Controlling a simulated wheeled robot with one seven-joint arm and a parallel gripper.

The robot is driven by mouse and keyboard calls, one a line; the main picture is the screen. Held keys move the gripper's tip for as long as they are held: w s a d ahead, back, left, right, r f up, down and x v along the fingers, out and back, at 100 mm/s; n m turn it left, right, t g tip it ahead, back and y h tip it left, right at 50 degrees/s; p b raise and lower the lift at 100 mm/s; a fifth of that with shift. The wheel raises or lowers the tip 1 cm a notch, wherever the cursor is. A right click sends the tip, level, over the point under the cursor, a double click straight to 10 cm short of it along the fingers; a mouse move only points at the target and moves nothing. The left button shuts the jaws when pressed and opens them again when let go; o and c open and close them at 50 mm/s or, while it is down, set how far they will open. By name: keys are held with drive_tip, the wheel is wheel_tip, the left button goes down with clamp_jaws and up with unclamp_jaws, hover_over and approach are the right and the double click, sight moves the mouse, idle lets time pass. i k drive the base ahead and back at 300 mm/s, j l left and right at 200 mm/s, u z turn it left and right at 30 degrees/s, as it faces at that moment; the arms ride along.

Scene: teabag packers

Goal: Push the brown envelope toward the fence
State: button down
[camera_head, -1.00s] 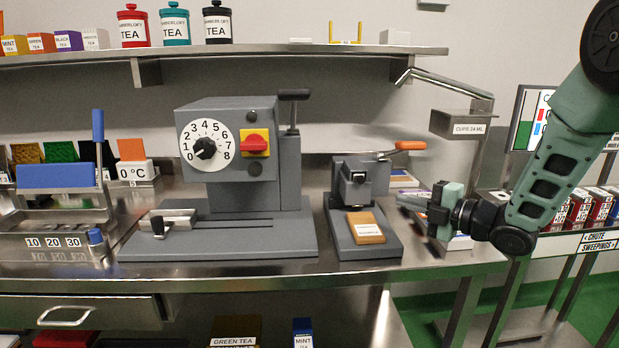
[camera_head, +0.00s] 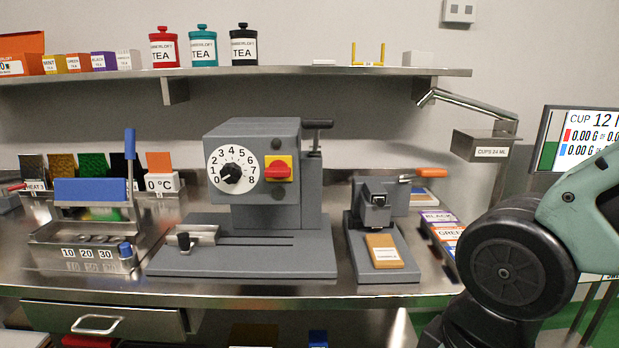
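The brown envelope (camera_head: 383,251) lies flat on the base of the small grey press (camera_head: 372,205), in front of the press head, with a white label on it. I cannot make out a separate fence on this press; the head stands just behind the envelope. My arm fills the lower right of the view, its dark round joint close to the camera. My gripper is not in view, so its state and its distance from the envelope do not show.
A large grey machine with a dial (camera_head: 262,180) stands left of the press. Labelled cards (camera_head: 446,233) lie right of it. A cup dispenser (camera_head: 484,144) hangs above right. A metal rack with a blue lever (camera_head: 90,215) is at the left. The bench front edge is clear.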

sight(382, 249)
drive_tip(key=j, duration=0.65)
drive_tip(key=k+j, duration=0.15)
drive_tip(key=j, duration=0.5)
drive_tip(key=i+z, duration=0.05)
